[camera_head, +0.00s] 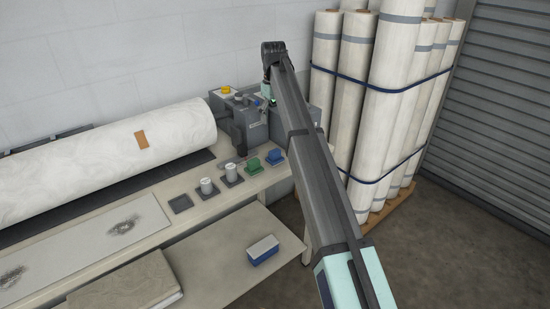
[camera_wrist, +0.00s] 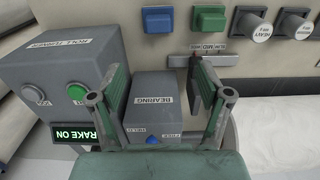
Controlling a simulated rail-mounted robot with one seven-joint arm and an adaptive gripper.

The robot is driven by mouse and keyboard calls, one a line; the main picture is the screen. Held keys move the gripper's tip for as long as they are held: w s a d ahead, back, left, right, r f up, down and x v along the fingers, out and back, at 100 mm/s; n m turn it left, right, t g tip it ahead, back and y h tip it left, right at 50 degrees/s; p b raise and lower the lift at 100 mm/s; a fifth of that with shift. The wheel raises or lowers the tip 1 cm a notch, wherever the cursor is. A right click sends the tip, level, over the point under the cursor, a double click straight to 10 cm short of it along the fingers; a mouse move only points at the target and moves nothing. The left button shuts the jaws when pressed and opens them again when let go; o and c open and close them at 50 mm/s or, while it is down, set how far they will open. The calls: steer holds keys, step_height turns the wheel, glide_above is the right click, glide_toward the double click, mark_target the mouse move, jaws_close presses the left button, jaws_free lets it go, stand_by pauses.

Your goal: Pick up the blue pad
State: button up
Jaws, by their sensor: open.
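In the wrist view the blue pad (camera_wrist: 158,19) is at the top, beyond my fingers, left of the green pad (camera_wrist: 210,18). My gripper (camera_wrist: 160,92) is open and empty, its two fingers spread over a grey box marked BEARING (camera_wrist: 155,100). It is clear of the blue pad. In the head view my arm hides most of the gripper near the grey machine housing (camera_head: 250,125).
A blue-and-white block (camera_head: 262,249) lies on the lower shelf. A grey box with a green button (camera_wrist: 75,93) and a lever (camera_wrist: 195,62) flank my fingers. Tall wrapped rolls (camera_head: 385,100) stand right.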

steer(key=p, duration=0.2)
glide_toward(275, 151)
steer(key=f, duration=0.5)
steer(key=shift+w+a+f, duration=0.1)
steer(key=shift+a+f, duration=0.05)
steer(key=shift+a, duration=0.05)
steer(key=shift+d+f+p, duration=0.2)
steer(key=shift+f+p, duration=0.95)
steer(key=shift+f, duration=1.55)
steer(key=c, duration=1.2)
